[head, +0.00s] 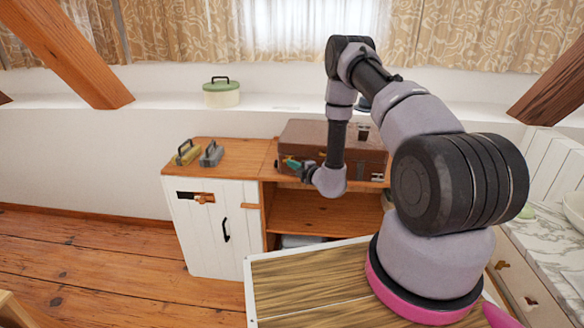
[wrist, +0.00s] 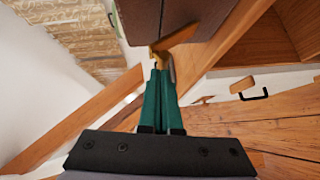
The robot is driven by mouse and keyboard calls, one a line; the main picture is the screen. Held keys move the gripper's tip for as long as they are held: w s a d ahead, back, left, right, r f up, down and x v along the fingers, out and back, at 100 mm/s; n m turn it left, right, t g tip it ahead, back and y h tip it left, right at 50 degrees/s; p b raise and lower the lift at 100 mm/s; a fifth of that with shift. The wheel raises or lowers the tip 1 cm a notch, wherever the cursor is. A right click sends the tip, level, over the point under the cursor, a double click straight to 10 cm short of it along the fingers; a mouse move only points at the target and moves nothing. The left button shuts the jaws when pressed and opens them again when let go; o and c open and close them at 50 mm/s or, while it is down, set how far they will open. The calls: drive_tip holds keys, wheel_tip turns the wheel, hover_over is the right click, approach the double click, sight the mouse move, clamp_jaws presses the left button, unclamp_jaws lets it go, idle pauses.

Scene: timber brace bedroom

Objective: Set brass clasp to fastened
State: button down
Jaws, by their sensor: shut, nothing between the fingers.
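A brown case (head: 305,132) lies closed on the wooden cabinet top in the head view. Its dark face also shows at the top of the wrist view (wrist: 140,12). In the head view my gripper (head: 290,163) is at the front left of the case, and my arm hides part of the case front.
Below are a white door (head: 205,235) with a black handle and an open shelf (head: 330,215). A green lidded pot (head: 221,94) stands on the ledge.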

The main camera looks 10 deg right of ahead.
drive_tip(key=shift+w+r, duration=0.1)
drive_tip(key=shift+w+d+r+m+g, duration=0.3)
drive_tip(key=shift+w+r+m+g, duration=0.3)
drive_tip(key=shift+r+m+g, duration=0.15)
drive_tip(key=shift+w+d+r, duration=0.35)
drive_tip(key=shift+w+r, duration=0.3)
drive_tip(key=shift+w, duration=0.2)
